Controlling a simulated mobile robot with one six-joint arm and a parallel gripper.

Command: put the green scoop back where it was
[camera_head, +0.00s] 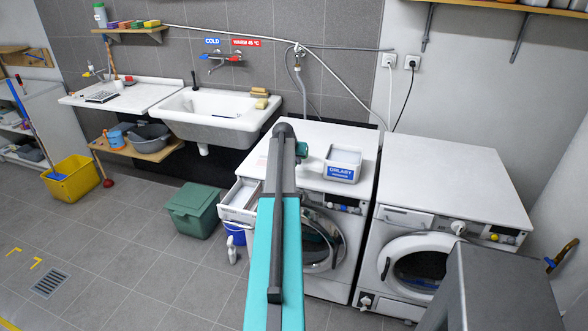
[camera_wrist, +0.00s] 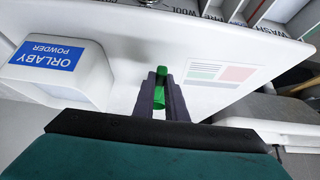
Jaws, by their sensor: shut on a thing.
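The green scoop (camera_wrist: 159,98) shows in the wrist view as a narrow green piece between the two dark fingers of my gripper (camera_wrist: 161,76). My gripper is shut on it, over the white washing machine top. The rest of the scoop is hidden. A white powder box marked ORLABY POWDER (camera_head: 343,172) stands on the left washing machine; in the wrist view the box (camera_wrist: 75,75) is left of my gripper and apart from it. In the head view my arm hides the scoop and fingers.
The left washer's detergent drawer (camera_head: 237,212) is pulled out; its labelled compartments (camera_wrist: 240,12) show in the wrist view. A printed sheet (camera_wrist: 220,73) lies on the machine top. A second machine (camera_head: 450,175) stands at right, a sink (camera_head: 215,125) at left.

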